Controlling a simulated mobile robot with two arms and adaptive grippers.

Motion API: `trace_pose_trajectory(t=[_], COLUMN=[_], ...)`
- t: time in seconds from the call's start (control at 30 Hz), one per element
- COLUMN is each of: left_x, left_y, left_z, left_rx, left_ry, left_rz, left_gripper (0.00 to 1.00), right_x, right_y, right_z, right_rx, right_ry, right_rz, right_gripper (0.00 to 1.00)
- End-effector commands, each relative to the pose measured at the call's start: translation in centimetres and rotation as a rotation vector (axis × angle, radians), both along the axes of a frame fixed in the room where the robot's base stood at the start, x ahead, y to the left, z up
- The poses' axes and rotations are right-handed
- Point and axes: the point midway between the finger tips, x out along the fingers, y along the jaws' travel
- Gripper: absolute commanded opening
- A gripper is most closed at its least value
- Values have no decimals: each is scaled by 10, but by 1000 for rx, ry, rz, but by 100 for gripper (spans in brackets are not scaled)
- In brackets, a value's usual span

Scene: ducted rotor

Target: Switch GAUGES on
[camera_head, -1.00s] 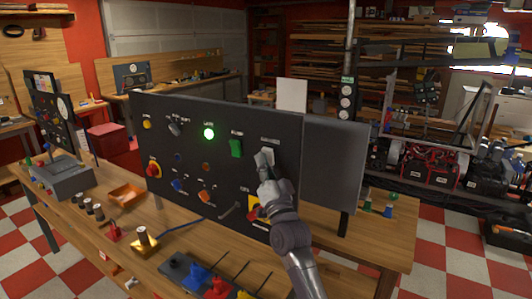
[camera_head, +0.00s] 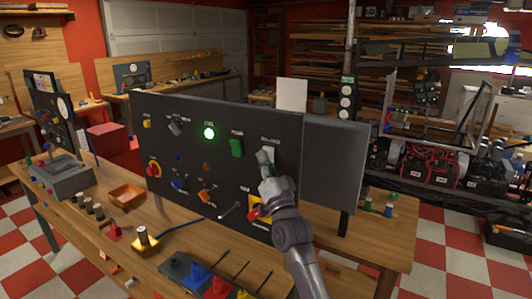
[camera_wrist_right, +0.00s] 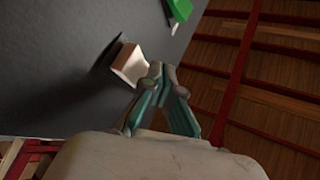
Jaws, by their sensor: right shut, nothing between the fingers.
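The dark control panel (camera_head: 200,148) stands upright on the wooden bench. A white rocker switch, under a label that seems to read GAUGES, (camera_head: 268,153) is at its upper right; it also shows in the right wrist view (camera_wrist_right: 128,64). My right gripper (camera_head: 266,170) is shut and empty, its tips at the lower part of this switch. In the right wrist view the fingertips (camera_wrist_right: 157,70) are at the switch's edge; I cannot tell whether they touch. The gripper partly hides the switch in the head view. My left gripper is not in view.
A yellow-and-red switch (camera_head: 259,208) sits below my right gripper. An orange tray (camera_head: 126,195) and coloured parts lie on the bench in front.

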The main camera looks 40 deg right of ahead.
Motion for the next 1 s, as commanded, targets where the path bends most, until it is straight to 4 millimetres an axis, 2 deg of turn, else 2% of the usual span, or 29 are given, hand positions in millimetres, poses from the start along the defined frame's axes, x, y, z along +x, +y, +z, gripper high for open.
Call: trace_pose_trajectory(t=[0.4,0.77,1.0], left_x=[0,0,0], left_y=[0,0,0], left_z=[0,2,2], left_rx=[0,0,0], left_ry=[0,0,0], left_rz=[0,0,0], left_gripper=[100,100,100], right_x=[0,-6,-6], right_y=[0,14,15], right_z=[0,-7,-8], right_rx=[1,1,1], right_ry=[1,0,0], right_rz=[0,1,1], right_gripper=[0,0,0])
